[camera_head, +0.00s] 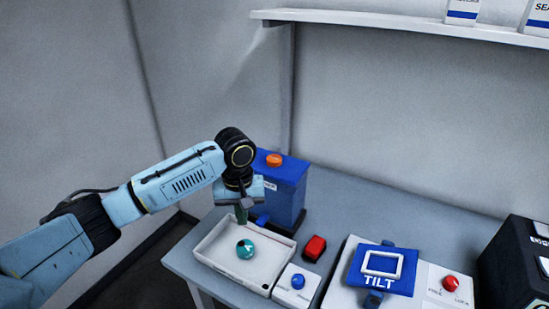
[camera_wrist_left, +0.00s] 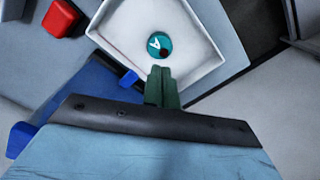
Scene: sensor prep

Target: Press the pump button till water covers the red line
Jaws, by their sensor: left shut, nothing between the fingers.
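My left gripper (camera_head: 241,215) is shut and empty, its dark green fingers pointing down over the white tray (camera_head: 213,243). In the left wrist view the closed fingertips (camera_wrist_left: 161,72) lie just short of a teal ball (camera_wrist_left: 159,46) in the tray. The ball also shows in the head view (camera_head: 245,249). A blue tank (camera_head: 283,197) with an orange knob (camera_head: 274,159) stands behind the gripper. A blue button (camera_head: 297,281) sits on a small white box right of the tray. No label shows which is the pump button. No water or red line is visible.
A red block (camera_head: 315,247) stands between the tank and a blue TILT panel (camera_head: 383,268). A red knob (camera_head: 450,283) is on a white plate, with a black box (camera_head: 516,262) at the right. A shelf (camera_head: 400,25) hangs above. The table behind the panel is clear.

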